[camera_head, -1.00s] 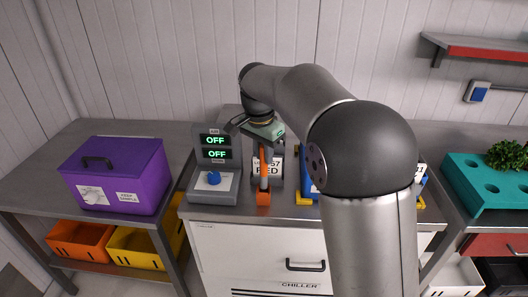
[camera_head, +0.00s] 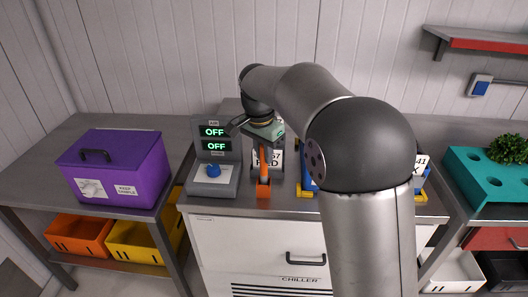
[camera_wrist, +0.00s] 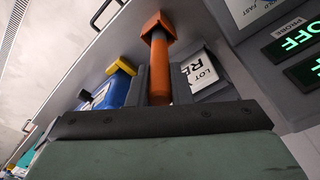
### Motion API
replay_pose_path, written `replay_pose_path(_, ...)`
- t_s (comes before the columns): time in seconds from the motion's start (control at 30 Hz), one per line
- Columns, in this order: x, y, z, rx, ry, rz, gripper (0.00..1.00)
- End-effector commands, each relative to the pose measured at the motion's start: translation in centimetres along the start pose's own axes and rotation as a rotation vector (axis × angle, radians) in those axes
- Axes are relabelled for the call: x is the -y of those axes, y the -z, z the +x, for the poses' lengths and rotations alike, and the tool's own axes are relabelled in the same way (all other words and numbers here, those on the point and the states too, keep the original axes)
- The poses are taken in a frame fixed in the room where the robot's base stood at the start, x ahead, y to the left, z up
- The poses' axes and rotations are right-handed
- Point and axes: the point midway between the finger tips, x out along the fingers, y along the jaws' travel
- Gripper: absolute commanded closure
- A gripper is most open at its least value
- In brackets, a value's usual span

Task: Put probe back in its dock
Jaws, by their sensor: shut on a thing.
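The probe appears as an orange rod (camera_wrist: 158,78) between the two dark fingers of my gripper (camera_wrist: 162,78) in the wrist view. In the head view the orange rod (camera_head: 263,160) hangs upright below my gripper (camera_head: 264,145), which is shut on it. A square orange block (camera_wrist: 157,24), seemingly the dock, is at the rod's far end; it also shows on the counter's front edge in the head view (camera_head: 263,190). I cannot tell whether the rod sits inside the block or only lines up with it. The rod's tip is hidden.
A grey console (camera_head: 212,178) with two OFF displays and a blue knob stands left of the rod. A lot label (camera_head: 275,158) stands close behind. Blue holders with yellow feet (camera_head: 305,192) are at right. A purple box (camera_head: 115,165) is on the left bench.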

Motion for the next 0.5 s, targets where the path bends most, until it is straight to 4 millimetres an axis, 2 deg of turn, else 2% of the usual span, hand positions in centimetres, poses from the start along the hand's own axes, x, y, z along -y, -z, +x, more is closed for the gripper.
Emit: replay_pose_path(0.5,0.0,-0.2,2.0,0.000,0.001,0.000,1.00)
